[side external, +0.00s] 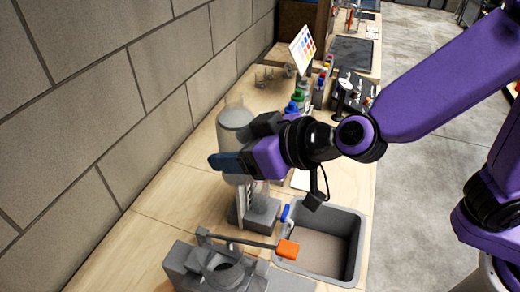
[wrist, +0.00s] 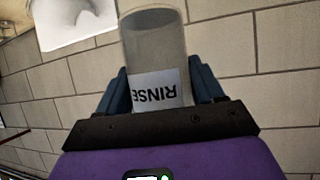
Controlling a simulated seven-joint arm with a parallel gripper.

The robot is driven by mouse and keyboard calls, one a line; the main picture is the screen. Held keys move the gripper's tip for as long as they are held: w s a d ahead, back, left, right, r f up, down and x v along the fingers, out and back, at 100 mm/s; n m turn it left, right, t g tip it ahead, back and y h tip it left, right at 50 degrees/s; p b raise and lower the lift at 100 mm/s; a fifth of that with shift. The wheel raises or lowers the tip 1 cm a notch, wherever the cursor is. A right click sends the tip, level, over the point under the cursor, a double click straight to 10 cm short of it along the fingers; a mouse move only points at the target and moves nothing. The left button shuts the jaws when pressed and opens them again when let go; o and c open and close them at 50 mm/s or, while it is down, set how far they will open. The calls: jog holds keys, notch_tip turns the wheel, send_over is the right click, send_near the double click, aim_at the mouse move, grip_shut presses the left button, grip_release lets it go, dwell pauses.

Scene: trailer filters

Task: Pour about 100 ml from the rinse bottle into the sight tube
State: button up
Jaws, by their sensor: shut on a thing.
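My gripper (side external: 232,163) is shut on the rinse bottle (side external: 235,127), a translucent grey cylinder, and holds it above the counter near the wall. In the side view the bottle looks about upright. In the wrist view the bottle (wrist: 155,45) sits between the two blue fingers, its white label (wrist: 158,90) reading RINSE upside down. The liquid level cannot be made out. Below the gripper, a pale upright post (side external: 243,207) with a grey block base (side external: 262,214) stands beside the sink; it may be the sight tube, but my gripper and the bottle partly hide it.
A grey fixture with a round opening (side external: 222,272) and an orange-ended lever (side external: 288,249) stands in front. Several capped bottles (side external: 297,101) and a colour chart (side external: 302,48) stand behind. The brick wall bounds the left.

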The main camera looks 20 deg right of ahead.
jog(key=shift+f, duration=2.5)
jog(key=shift+r, duration=0.1)
jog(key=shift+w+d+r+m+g+y, duration=0.1)
jog(key=shift+r+m+g+y, duration=0.15)
jog(key=shift+m+g+y, duration=0.3)
jog(key=shift+r+m+g+y, duration=0.25)
jog(key=shift+m+g, duration=0.1)
jog(key=shift+m, duration=0.3)
jog(key=shift+w+d+r+m+g+y, duration=0.15)
jog(key=shift+w+r+m+g+y, duration=0.05)
jog(key=shift+r+m+g+y, duration=0.5)
jog(key=shift+r+m, duration=0.1)
jog(key=shift+m, duration=0.2)
jog(key=shift+f, duration=0.4)
jog(key=shift+f, duration=0.35)
jog(key=shift+s+f+y, duration=0.1)
jog(key=shift+f+y, duration=0.3)
jog(key=shift+f, duration=0.2)
